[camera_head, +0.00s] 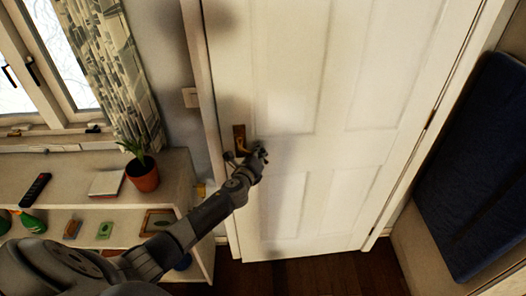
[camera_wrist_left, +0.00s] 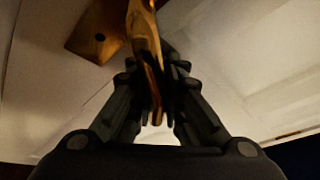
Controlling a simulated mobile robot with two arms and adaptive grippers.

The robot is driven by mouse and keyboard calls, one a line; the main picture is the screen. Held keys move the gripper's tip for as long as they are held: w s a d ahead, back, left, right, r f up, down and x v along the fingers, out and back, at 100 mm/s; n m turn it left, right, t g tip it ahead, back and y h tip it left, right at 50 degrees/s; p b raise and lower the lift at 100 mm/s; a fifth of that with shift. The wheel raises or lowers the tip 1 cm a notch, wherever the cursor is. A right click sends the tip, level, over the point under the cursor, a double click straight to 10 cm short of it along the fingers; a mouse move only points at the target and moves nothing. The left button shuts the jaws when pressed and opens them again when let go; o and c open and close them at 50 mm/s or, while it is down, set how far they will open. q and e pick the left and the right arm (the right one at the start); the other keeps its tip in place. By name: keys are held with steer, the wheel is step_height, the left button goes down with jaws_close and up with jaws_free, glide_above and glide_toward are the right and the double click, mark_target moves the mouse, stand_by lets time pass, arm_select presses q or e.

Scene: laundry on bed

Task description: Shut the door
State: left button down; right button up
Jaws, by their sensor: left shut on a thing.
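The white panelled door (camera_head: 300,130) fills the middle of the head view. Its handle side lies close to the frame at its left, and I cannot tell whether it is fully closed. A brass handle and plate (camera_head: 239,135) sit near its left edge. My left gripper (camera_head: 259,155) is at the handle. In the left wrist view, the two dark fingers (camera_wrist_left: 154,108) are closed around the brass lever (camera_wrist_left: 145,40), with the brass plate (camera_wrist_left: 95,32) behind it. My right gripper is in neither view.
A white shelf unit (camera_head: 75,167) stands left of the door, bearing a potted plant (camera_head: 142,174), a book (camera_head: 107,183) and a black remote (camera_head: 35,189). A light switch (camera_head: 190,97) is on the wall. Dark wooden floor (camera_head: 330,275) is clear before the door. A dark blue panel (camera_head: 480,170) is at right.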

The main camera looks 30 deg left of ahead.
arm_select(q)
steer(key=shift+h, duration=0.3)
steer(key=w+a+b, duration=0.1)
steer(key=w+a, duration=0.2)
steer(key=shift+f, duration=0.1)
steer(key=c, duration=1.7)
jaws_free()
steer(key=shift+o, duration=0.8)
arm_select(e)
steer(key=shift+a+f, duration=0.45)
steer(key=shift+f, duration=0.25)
arm_select(q)
steer(key=shift+m, duration=0.3)
glide_toward(256, 144)
steer(key=shift+w+a+f, duration=0.25)
steer(key=shift+w+f, duration=0.2)
steer(key=shift+w, duration=0.15)
steer(key=shift+w+a+f, duration=0.2)
steer(key=shift+w+f, duration=0.2)
steer(key=shift+w, duration=0.25)
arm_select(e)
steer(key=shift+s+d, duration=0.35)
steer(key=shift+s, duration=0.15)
